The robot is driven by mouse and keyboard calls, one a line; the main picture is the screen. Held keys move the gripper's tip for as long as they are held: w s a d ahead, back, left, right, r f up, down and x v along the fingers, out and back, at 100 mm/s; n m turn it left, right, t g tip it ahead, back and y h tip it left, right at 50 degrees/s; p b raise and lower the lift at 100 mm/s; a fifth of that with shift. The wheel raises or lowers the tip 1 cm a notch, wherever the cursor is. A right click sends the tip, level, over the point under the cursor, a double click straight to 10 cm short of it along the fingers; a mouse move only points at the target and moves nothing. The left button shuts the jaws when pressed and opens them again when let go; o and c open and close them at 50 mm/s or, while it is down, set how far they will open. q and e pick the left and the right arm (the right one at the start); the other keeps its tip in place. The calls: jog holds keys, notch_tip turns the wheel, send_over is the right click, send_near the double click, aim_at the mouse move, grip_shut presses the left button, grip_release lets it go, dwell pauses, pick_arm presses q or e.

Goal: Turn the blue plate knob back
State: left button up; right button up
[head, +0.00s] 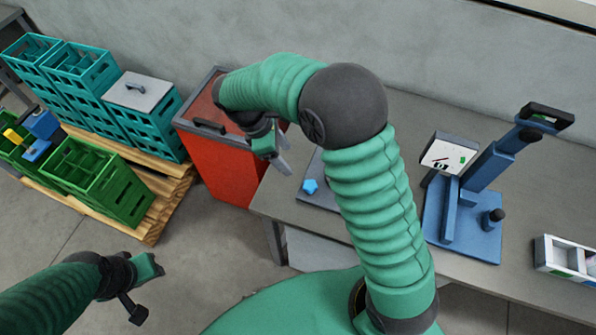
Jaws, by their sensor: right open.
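The blue knob (311,186) is a small, light-blue, star-like knob on a dark grey plate (318,165) near the table's left end. My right arm hides much of the plate's right side. My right gripper (279,160) is open and hangs to the upper left of the knob in the head view, apart from it, with nothing seen between its fingers. My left gripper (146,287) is at the lower left, over the floor and far from the knob. I cannot tell whether its jaws are open.
A blue stand (463,225) with a small display (448,153) stands right on the grey table (400,115). A white divided tray (566,258) is at the right edge. A red bin (222,165) stands left of the table. Green crates (110,187) and teal crates (147,120) sit on pallets.

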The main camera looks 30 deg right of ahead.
aim_at(309, 184)
jog(key=p+x, duration=0.2)
jog(key=x, duration=1.4)
jog(key=shift+d+f, duration=0.1)
jog(key=shift+f, duration=0.3)
jog(key=shift+c, duration=0.4)
grip_shut()
jog(key=shift+w+r+m+g+y+p, duration=0.1)
jog(key=shift+m+g+y+p, duration=0.2)
jog(key=shift+m, duration=0.9)
jog(key=m, duration=0.2)
jog(key=shift+w+d+m+g+y, duration=0.1)
jog(key=shift+m+g+y, duration=0.2)
jog(key=shift+g+y, duration=0.1)
